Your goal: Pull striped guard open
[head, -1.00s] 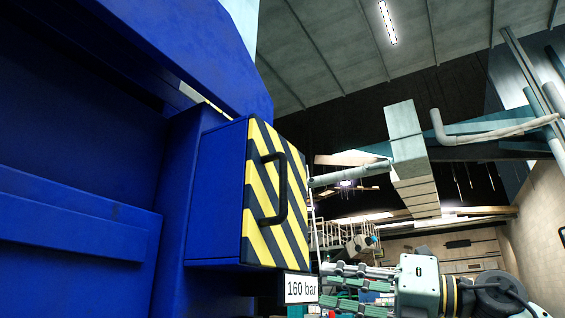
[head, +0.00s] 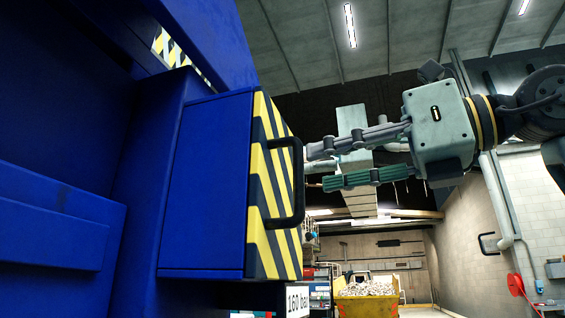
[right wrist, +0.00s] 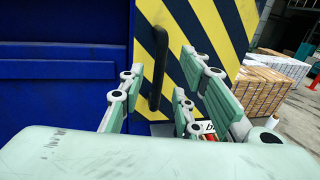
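The striped guard (head: 271,190) is a blue box-shaped piece with a yellow and black striped face on the blue machine. A black bar handle (head: 298,185) stands on that face. My right gripper (head: 318,167) is open and empty just right of the handle, its fingers pointing left at it. In the right wrist view the handle (right wrist: 158,70) appears between the open fingers, in front of the striped guard (right wrist: 205,35). I cannot tell whether any finger touches it. My left gripper is not in view.
The blue machine body (head: 55,225) fills the left. A yellow skip (head: 367,303) stands far back. Stacked pallets (right wrist: 255,90) show in the right wrist view. The space right of the guard looks open.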

